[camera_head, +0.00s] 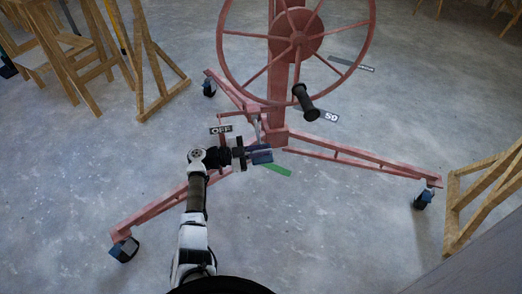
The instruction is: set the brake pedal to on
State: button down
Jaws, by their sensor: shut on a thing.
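The red panel lift (277,90) stands on the grey floor, with its handwheel at the top of the view. At the foot of its column, a thin grey lever (257,130) runs down to my gripper; it appears to belong to the brake pedal. A black label reading OFF (220,130) sits just left of it. My gripper (261,153) is low beside the column base, pointing right, and is shut on the brake pedal. The pedal's end is mostly hidden by the jaws, so its exact tilt is unclear.
A green strip (277,170) lies just below my gripper. The lift's red legs spread out on dark casters (124,249), one near my arm. Wooden trestles stand at upper left (90,60) and right (485,195). The front floor is clear.

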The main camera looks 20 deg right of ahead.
jog(key=shift+w+a+f, duration=0.1)
jog(key=shift+a, duration=0.05)
jog(key=c, duration=1.5)
grip_release()
jog(key=shift+f, duration=0.1)
jog(key=shift+c, duration=0.2)
jog(key=v, duration=1.3)
jog(key=shift+w+a, duration=0.1)
jog(key=shift+a, duration=0.3)
